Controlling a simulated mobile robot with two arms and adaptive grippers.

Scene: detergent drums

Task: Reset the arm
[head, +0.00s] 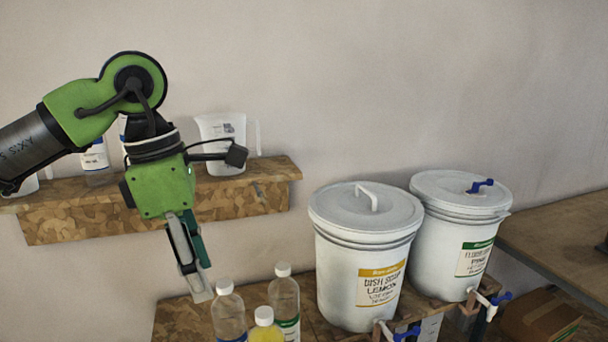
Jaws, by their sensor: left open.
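My left arm comes in from the left, in front of the wall shelf. Its green and black left gripper (203,283) points down, with its fingertips just left of the nearest bottle's cap. The fingers are seen edge-on and hold nothing that I can see. It is open. I cannot tell whether it touches the clear bottle (229,315) beside it. My right gripper is not in view.
Below stand a yellow-filled bottle (265,330) and another clear bottle (284,301). Two lidded white drums, lemon (340,270) and pine (445,240), with blue-handled taps, stand right. A wall shelf (240,200) holds a jug (222,140). Upper right is clear wall.

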